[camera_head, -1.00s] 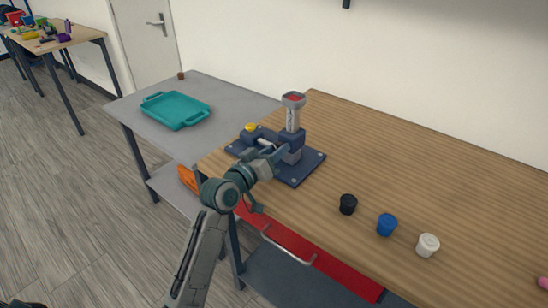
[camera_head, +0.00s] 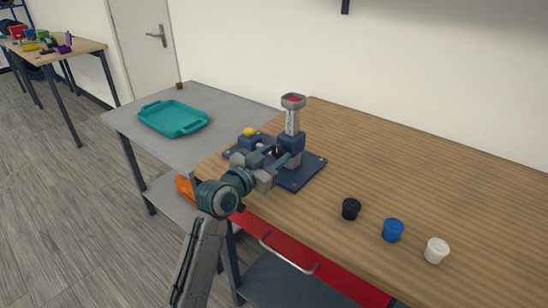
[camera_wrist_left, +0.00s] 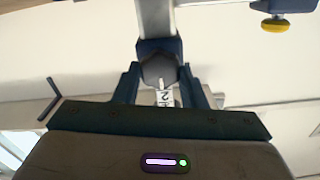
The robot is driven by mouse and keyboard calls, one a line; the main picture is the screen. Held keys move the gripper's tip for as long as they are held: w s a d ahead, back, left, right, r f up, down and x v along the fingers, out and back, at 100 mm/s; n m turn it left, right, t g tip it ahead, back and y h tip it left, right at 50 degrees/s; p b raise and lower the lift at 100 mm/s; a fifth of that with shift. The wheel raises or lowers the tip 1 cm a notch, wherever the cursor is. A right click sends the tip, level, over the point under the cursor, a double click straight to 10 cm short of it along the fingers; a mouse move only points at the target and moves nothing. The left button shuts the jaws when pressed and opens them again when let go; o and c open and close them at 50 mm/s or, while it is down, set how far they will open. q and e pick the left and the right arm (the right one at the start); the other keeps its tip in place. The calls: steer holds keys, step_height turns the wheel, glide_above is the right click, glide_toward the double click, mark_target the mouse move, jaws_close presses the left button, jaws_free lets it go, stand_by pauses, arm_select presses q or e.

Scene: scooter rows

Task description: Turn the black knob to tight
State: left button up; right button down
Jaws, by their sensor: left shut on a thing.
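The black knob (camera_wrist_left: 158,70) is on the front of a blue and grey device (camera_head: 292,140) that stands on a dark blue base plate at the table's back left. In the left wrist view it is a dark, many-sided piece between my two fingers, with a small white label marked 2 just below it. My left gripper (camera_head: 276,155) is shut on it, one finger on each side (camera_wrist_left: 158,84). In the head view the fingers mostly hide the knob. The knob's tight mark cannot be made out. My right gripper is not in view.
A yellow-topped part (camera_head: 249,132) stands on the plate's left. Black (camera_head: 351,209), blue (camera_head: 393,230) and white (camera_head: 436,250) cups stand on the wooden table at right. A teal tray (camera_head: 173,118) lies on the grey table. A red drawer front (camera_head: 330,272) is below the table edge.

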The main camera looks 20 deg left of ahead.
arm_select(q)
steer(key=shift+f, duration=0.15)
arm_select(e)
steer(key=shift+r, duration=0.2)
arm_select(q)
steer(key=o, duration=1)
steer(key=shift+s+a, duration=0.1)
steer(key=shift+s, duration=0.2)
steer(key=b+v, duration=0.1)
steer(key=v, duration=0.9)
steer(key=shift+s, duration=0.1)
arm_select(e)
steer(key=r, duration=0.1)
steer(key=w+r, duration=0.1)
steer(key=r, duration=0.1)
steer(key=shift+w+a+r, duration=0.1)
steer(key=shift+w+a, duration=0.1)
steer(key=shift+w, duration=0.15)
